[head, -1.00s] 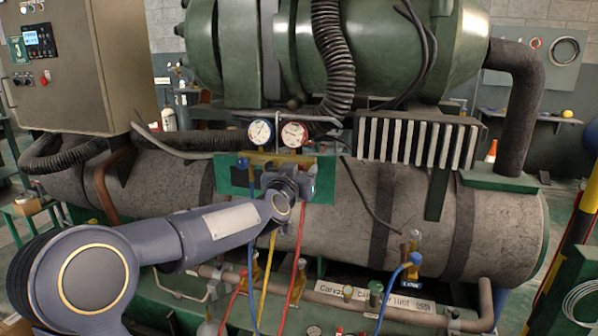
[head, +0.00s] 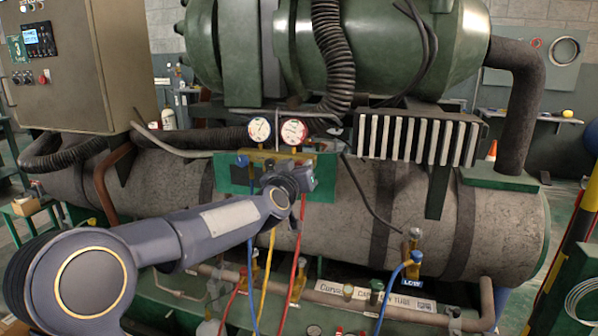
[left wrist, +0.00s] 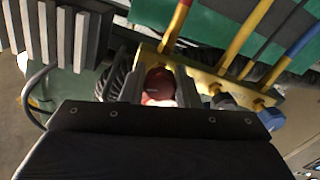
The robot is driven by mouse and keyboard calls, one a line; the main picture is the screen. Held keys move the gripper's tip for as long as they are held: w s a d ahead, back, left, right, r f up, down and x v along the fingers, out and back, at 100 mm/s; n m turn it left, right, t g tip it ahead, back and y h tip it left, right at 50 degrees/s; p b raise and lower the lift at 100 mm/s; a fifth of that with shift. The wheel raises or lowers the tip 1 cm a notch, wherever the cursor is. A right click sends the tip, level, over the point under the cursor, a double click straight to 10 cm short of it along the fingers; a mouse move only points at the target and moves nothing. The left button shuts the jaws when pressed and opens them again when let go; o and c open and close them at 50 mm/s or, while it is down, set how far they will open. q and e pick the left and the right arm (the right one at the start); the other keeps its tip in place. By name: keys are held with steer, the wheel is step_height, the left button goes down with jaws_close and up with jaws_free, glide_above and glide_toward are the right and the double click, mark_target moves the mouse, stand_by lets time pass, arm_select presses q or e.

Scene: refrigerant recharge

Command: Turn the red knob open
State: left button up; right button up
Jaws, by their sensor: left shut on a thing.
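The red knob (left wrist: 160,84) sits on the brass manifold (left wrist: 196,80), between the two fingers of my left gripper (left wrist: 159,90) in the left wrist view. The gripper is shut on it, one finger on each side. In the head view my left gripper (head: 303,178) is at the right end of the manifold, below the red-rimmed gauge (head: 294,131), and hides the knob. A blue knob (head: 242,160) is at the manifold's left end, and shows in the left wrist view too (left wrist: 271,118). My right gripper is not in view.
A second gauge (head: 259,130) stands beside the red-rimmed one. Blue, yellow and red hoses (head: 299,240) hang below the manifold, close to my wrist. A green plate (head: 330,187) is behind it. A finned block (head: 418,139) is to the right.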

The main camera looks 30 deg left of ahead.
arm_select(q)
steer(key=n+b, duration=0.1)
steer(key=n, duration=0.3)
steer(key=shift+n, duration=0.3)
steer(key=n+b, duration=0.2)
steer(key=n, duration=0.2)
steer(key=shift+n, duration=0.3)
steer(key=n+b, duration=0.1)
steer(key=n, duration=0.3)
steer(key=shift+n+b, duration=0.4)
steer(key=shift+n, duration=1.5)
steer(key=o, duration=1)
steer(key=shift+c, duration=0.2)
steer(key=shift+r, duration=0.1)
